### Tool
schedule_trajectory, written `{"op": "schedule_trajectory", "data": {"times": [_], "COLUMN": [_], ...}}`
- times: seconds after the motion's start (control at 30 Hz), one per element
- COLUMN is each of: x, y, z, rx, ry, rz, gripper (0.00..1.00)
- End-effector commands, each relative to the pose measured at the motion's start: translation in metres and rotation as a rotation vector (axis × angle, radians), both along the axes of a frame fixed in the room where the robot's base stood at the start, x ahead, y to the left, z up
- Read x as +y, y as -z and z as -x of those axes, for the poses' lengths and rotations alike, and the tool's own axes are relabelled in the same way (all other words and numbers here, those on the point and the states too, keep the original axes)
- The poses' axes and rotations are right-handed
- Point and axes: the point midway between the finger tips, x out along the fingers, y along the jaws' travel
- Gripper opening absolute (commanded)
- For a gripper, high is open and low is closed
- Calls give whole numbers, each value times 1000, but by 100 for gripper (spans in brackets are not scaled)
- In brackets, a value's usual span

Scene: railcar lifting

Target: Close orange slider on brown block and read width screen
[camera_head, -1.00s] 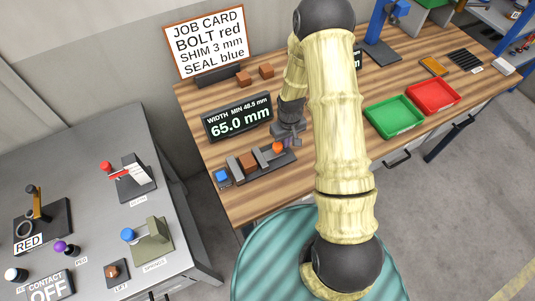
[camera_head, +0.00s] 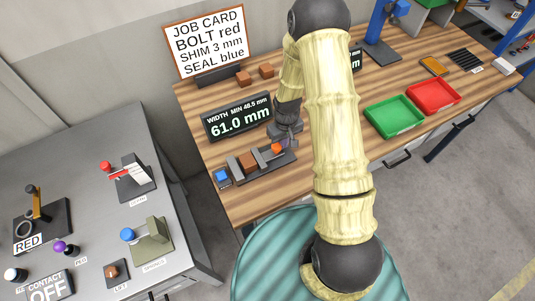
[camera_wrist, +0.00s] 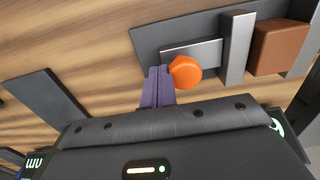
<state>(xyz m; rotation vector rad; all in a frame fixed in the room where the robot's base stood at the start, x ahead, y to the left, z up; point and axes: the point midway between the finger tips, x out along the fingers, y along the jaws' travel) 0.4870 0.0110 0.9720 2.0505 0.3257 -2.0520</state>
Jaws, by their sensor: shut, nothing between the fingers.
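The orange slider knob (camera_head: 276,148) sits on the dark gauge base at the workbench's left end, and shows in the wrist view (camera_wrist: 185,72). The brown block (camera_head: 249,162) lies between grey jaws on that base; in the wrist view (camera_wrist: 278,46) a gap shows between it and the nearer grey jaw (camera_wrist: 236,46). The width screen (camera_head: 237,118) behind reads 61.0 mm, with MIN 48.5 mm above. My gripper (camera_wrist: 158,72) is shut, its purple fingertips beside the orange knob, seemingly touching it. In the head view my arm partly covers the gripper.
A blue knob (camera_head: 221,175) is at the gauge's left end. Two brown blocks (camera_head: 266,71) lie by the job card (camera_head: 208,43). Green (camera_head: 394,113) and red (camera_head: 433,96) trays stand right of my arm. A grey table (camera_head: 80,180) with fixtures stands left.

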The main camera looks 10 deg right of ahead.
Motion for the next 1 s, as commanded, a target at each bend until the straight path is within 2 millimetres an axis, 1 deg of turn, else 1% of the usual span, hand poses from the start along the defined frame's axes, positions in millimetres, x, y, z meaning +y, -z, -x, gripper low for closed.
{"op": "schedule_trajectory", "data": {"times": [0.63,1.0], "x": [18,20], "y": [0,0], "z": [6,6], "rx": [-1,1], "ry": [0,-3], "rz": [-1,-3], "gripper": [0,0]}}
